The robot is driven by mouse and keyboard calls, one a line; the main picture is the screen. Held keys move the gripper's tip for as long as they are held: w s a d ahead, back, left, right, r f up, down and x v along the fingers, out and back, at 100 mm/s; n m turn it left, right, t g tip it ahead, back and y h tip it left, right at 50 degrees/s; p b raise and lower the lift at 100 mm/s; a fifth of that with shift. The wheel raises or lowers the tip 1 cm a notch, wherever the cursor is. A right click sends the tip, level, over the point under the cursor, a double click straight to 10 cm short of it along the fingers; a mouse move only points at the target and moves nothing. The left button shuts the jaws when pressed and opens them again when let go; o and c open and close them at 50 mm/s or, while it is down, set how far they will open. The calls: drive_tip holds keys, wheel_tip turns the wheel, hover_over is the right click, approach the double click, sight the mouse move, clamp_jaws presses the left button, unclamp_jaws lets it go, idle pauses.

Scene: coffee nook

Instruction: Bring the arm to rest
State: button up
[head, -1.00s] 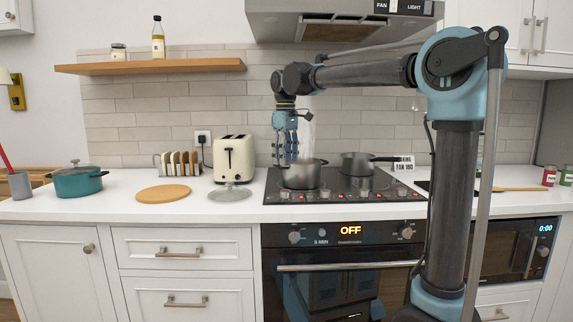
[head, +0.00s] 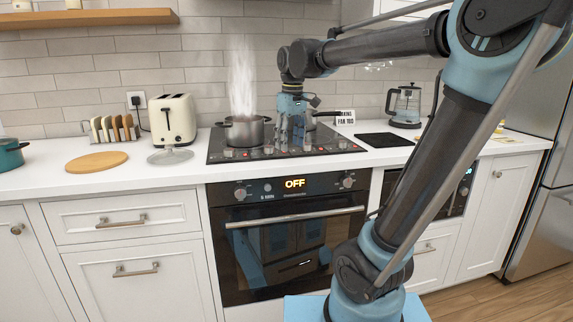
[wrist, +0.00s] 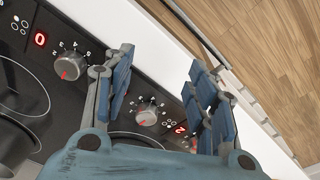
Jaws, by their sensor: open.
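My gripper (head: 291,125) hangs from my arm over the front right part of the hob (head: 222,152), pointing down. In the wrist view my gripper (wrist: 160,100) has its two blue fingers spread apart with nothing between them. Below the fingers are hob knobs (wrist: 147,116) and red digits. A steaming pot (head: 243,133) stands on the left of the hob, to the left of my gripper. A second pan with a dark handle (head: 325,114) stands behind my gripper and is partly hidden by it.
The cream toaster (head: 172,120), glass lid (head: 170,156), round board (head: 97,162) and toast rack (head: 112,130) stand left of the hob. A glass kettle (head: 404,104) stands at the right. The oven (head: 290,245) is below. Free floor (head: 490,292) shows at the right.

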drive_tip(key=s+d+f+m, duration=0.4)
drive_tip(key=s+d+f, duration=0.5)
drive_tip(key=f, duration=0.3)
drive_tip(key=s+d+f+m+t, duration=0.1)
drive_tip(key=s+d+f+m, duration=0.3)
drive_tip(key=s+d+f, duration=0.5)
wheel_tip(320, 180, down, 3)
drive_tip(key=shift+w+f, duration=0.2)
drive_tip(key=shift+w, duration=0.2)
